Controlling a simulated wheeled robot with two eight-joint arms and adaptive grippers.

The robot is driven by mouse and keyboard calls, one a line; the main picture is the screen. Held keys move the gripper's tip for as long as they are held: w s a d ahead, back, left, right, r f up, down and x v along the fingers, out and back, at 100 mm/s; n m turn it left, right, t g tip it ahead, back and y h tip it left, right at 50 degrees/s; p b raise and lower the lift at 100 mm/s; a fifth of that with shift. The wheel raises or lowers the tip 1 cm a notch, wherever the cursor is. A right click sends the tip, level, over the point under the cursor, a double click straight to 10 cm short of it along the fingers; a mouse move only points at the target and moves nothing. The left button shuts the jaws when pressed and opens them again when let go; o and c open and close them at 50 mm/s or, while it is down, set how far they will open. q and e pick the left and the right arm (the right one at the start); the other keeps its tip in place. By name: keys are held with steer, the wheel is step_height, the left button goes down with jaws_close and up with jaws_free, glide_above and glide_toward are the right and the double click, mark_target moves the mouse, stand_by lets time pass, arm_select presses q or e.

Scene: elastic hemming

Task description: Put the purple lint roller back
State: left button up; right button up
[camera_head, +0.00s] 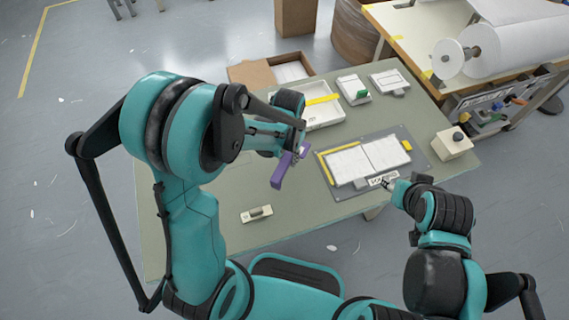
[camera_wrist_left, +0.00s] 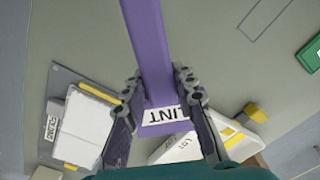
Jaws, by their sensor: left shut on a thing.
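My left gripper (camera_wrist_left: 162,105) is shut on the purple lint roller (camera_wrist_left: 150,50), whose white label reads LINT. In the head view the roller (camera_head: 281,172) hangs tilted from the left gripper (camera_head: 296,148), over the middle of the green-grey table (camera_head: 225,205). It looks clear of the table top, but its exact height is hard to judge. My right gripper (camera_head: 391,188) is at the lower right edge of the dark mat, close to a small white label; whether its fingers are open does not show.
The dark mat (camera_head: 340,192) holds white sheets and yellow strips. White trays (camera_head: 325,115) stand at the back, and a beige box with a black knob (camera_head: 455,145) at the right.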

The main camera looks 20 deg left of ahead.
mark_target(284, 163)
arm_select(q)
steer(key=shift+w+a+f, duration=0.15)
steer(key=shift+a+f, duration=0.3)
steer(key=shift+a, duration=0.15)
step_height(284, 163, down, 4)
steer(key=shift+r+b, duration=0.15)
steer(key=shift+b, duration=0.9)
jaws_close()
steer(key=shift+r, duration=0.1)
steer(key=o, duration=1)
jaws_free()
steer(key=shift+o, duration=0.2)
